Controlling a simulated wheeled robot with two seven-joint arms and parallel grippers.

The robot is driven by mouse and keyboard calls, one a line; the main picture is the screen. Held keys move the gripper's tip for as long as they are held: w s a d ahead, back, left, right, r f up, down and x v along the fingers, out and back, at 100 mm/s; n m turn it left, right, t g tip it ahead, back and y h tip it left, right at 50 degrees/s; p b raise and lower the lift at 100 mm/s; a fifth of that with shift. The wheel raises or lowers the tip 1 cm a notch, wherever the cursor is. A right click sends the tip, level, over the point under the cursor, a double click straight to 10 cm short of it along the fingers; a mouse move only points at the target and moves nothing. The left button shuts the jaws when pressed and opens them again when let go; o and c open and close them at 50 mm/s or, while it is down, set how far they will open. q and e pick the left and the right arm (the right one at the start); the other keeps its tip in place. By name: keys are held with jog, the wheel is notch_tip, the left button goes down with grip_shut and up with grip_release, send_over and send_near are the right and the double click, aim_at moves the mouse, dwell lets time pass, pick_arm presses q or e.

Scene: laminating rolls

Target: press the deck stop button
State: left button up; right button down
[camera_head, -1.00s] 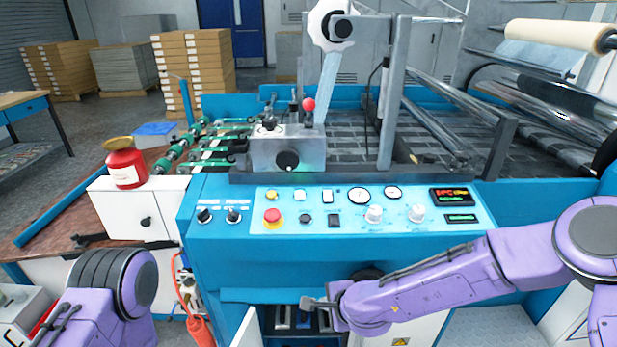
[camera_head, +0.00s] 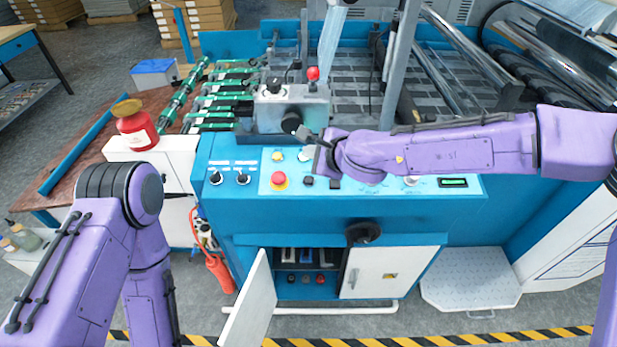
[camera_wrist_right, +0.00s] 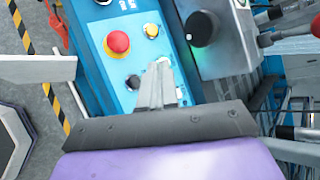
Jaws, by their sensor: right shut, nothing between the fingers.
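A red mushroom-head button (camera_head: 278,178) on a yellow base sits on the light blue control panel (camera_head: 455,192); it also shows in the right wrist view (camera_wrist_right: 117,42). I cannot read a label that names it the deck stop. My right gripper (camera_head: 305,134) is above the panel, to the right of and beyond the red button in the head view, apart from it. In the wrist view its fingers (camera_wrist_right: 160,72) are shut and empty, over the panel beside the red button. My left gripper is out of view; only its arm shows.
A small yellow button (camera_head: 277,156) and a black button (camera_head: 308,182) are close to the red one. A grey control box with a black knob (camera_head: 291,123) and a red-ball lever (camera_head: 313,73) stands behind. A red can (camera_head: 137,130) is at left. My right forearm covers the panel's right part.

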aim_at(309, 180)
jog(key=f+b, duration=0.2)
jog(key=w+f+b, duration=0.1)
jog(key=f+b, duration=0.1)
jog(key=f, duration=0.1)
jog(key=f+b, duration=0.2)
jog(key=f, duration=0.1)
jog(key=shift+w+b, duration=0.35)
jog(key=shift+w+f, duration=0.1)
jog(key=shift+f, duration=0.2)
dwell(1.3)
jog(key=shift+w+a+f+b, duration=0.1)
jog(key=shift+f+b, duration=0.2)
jog(key=shift+f, duration=0.5)
dwell(0.4)
dwell(0.4)
jog(key=shift+r+p, duration=0.5)
jog(key=shift+r, duration=0.35)
